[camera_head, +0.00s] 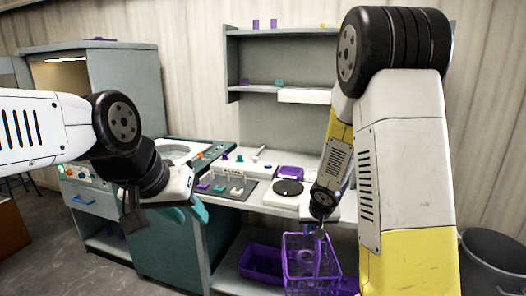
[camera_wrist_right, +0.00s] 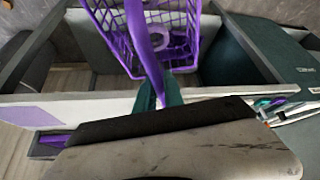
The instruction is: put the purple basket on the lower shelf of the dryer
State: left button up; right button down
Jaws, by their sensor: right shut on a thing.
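The purple basket (camera_head: 312,284) hangs from my right gripper (camera_head: 318,229), in front of the workbench at the lower middle of the head view. In the right wrist view, the teal fingers (camera_wrist_right: 158,97) are shut on the purple basket's (camera_wrist_right: 112,33) handle, and a purple ring-shaped piece (camera_wrist_right: 180,38) shows inside it. My left gripper (camera_head: 187,212) has its teal fingers apart and empty, in front of the teal tank unit. A tall grey-blue cabinet (camera_head: 137,90) with a lit upper opening stands at the left, apparently the dryer. My left arm hides much of its middle, so its shelves are unclear.
The workbench (camera_head: 258,198) holds a dark mat, a round black plate and a purple tray (camera_head: 289,173). Another purple bin (camera_head: 260,262) sits under it. A dark round bin (camera_head: 490,262) stands at the right. Grey floor (camera_head: 75,265) shows clear at the lower left.

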dwell(0.5)
jog(key=s+f, duration=0.4)
jog(key=f, duration=0.1)
jog(key=shift+s+f, duration=0.25)
jog(key=shift+f, duration=0.1)
jog(key=shift+s, duration=0.1)
